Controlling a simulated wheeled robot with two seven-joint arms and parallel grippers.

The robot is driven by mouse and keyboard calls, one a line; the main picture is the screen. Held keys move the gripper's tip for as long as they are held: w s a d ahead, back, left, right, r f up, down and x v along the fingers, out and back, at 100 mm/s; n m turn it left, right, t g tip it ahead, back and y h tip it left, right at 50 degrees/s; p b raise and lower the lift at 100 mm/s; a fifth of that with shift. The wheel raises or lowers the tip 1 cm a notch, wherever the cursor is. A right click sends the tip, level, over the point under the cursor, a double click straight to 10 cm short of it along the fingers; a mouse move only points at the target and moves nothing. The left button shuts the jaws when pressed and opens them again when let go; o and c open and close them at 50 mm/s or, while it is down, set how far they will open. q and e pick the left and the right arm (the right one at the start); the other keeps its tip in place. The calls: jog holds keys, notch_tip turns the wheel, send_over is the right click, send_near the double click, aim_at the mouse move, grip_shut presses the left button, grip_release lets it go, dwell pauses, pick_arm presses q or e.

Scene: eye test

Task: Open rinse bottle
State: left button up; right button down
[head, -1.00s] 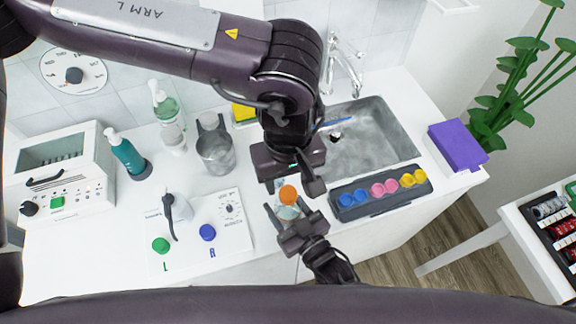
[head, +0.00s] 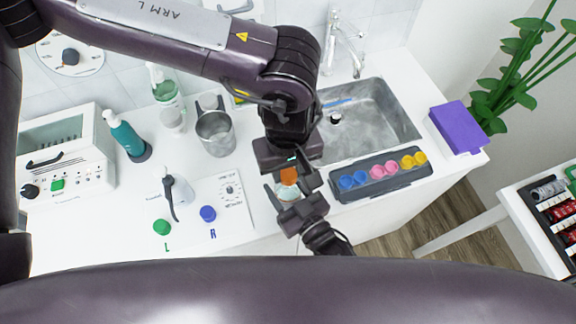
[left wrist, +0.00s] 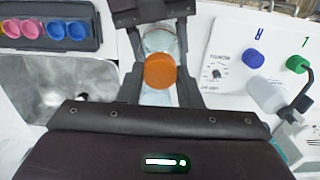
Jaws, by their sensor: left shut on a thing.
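The rinse bottle (left wrist: 160,42) is clear with pale blue contents and a round orange cap (left wrist: 160,71). In the head view the cap (head: 288,176) shows just below my left gripper (head: 291,172), which is over the bottle from above and shut on the cap. The left wrist view shows dark fingers on both sides of the cap. My right gripper (head: 296,199) reaches in from the front, with its fingers on either side of the bottle's body. Whether they press on it is hard to see. The bottle's base is hidden.
A sink (head: 368,127) lies behind, and a dark tray (head: 340,191) with blue, pink and yellow cups is to the right. A metal mug (head: 216,134), a teal bottle (head: 126,135) and a white panel (head: 190,218) with knobs stand left. The counter's front edge is close.

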pick_arm(q)
jog(key=n, duration=1.3)
jog(key=shift+n, duration=0.4)
jog(key=n, duration=0.6)
jog(key=shift+n, duration=0.3)
jog(key=n, duration=0.4)
jog(key=shift+r, duration=0.1)
jog(key=n, duration=0.4)
jog(key=shift+n, duration=0.3)
jog(key=n, duration=1.2)
jog(key=shift+n, duration=0.4)
jog(key=n, duration=1.2)
jog(key=shift+r, duration=0.1)
jog(key=shift+w+r, duration=0.1)
jog(key=shift+r, duration=1)
